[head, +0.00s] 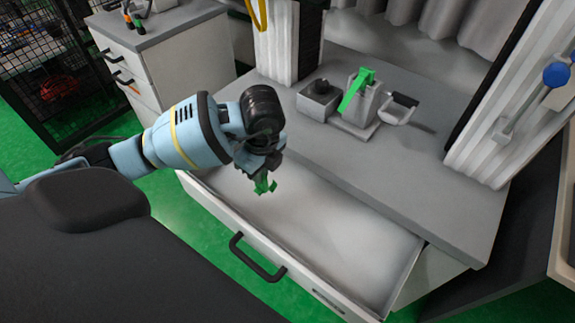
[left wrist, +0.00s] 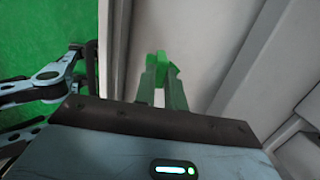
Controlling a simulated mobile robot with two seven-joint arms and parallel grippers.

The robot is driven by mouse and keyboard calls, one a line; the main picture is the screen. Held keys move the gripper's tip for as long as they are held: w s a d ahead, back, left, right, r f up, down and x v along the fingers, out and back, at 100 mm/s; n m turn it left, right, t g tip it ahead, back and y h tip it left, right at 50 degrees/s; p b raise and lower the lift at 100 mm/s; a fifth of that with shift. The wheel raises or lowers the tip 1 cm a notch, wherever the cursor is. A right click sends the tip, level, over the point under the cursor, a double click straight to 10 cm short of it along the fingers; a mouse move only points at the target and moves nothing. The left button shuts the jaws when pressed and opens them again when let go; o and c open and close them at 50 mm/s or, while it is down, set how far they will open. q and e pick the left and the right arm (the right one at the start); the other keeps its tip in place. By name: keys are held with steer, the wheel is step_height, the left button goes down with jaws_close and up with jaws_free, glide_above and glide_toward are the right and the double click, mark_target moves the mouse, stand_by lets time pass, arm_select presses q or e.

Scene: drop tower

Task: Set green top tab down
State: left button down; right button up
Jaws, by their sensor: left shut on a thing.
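My left gripper (head: 264,181) points down over the open drawer (head: 330,255) in the head view. It is shut on a small bright green piece, the green top tab (head: 263,187). In the left wrist view the two fingers of the left gripper (left wrist: 163,78) close on the green tab (left wrist: 161,64), with the pale drawer surface behind. Most of the tab is hidden by the fingers. I cannot tell how far the tab is above the drawer floor. My right gripper is not in view.
The drawer looks empty, with clear floor to the right. A black handle (head: 256,258) sticks out from the drawer front.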

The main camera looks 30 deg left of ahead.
mark_target(263, 186)
arm_select(q)
steer(key=shift+d+f, duration=0.15)
steer(key=shift+f, duration=0.1)
steer(key=shift+f+b, duration=0.6)
steer(key=shift+f, duration=1.95)
steer(key=shift+f+b, duration=0.5)
steer(key=shift+f, duration=1.75)
steer(key=shift+f, duration=0.2)
steer(key=c, duration=1.5)
jaws_free()
